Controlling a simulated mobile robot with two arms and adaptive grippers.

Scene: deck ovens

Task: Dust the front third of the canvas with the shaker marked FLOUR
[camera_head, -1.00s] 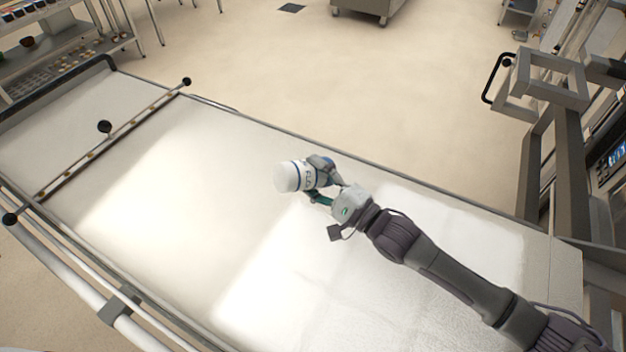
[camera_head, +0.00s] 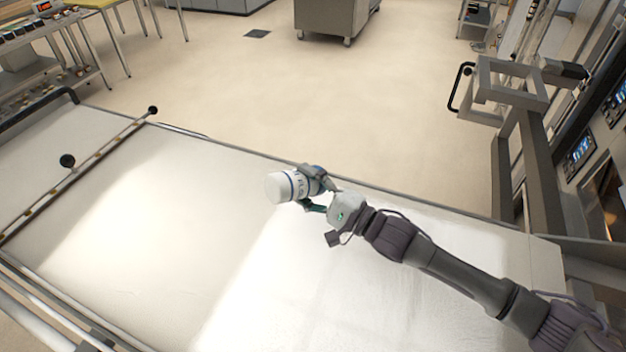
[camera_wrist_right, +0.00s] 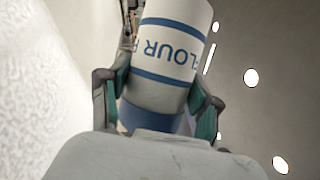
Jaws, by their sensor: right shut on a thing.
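The FLOUR shaker (camera_head: 278,188), a white cylinder with blue bands, lies tilted on its side in my right gripper (camera_head: 314,190), with its white end toward the left. The right wrist view shows the word FLOUR on the shaker (camera_wrist_right: 172,50), between the two shut fingers (camera_wrist_right: 158,105). The shaker is held over the middle of the long pale canvas (camera_head: 160,225). The canvas is whiter and slightly grainy under and right of my right arm, with another bright patch at the left. My left gripper is not in view.
A rail with dark knobs (camera_head: 85,165) crosses the left part of the canvas. The oven front with a grey frame and handle (camera_head: 510,95) stands at the right. A shelf rack (camera_head: 50,95) is at the far left.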

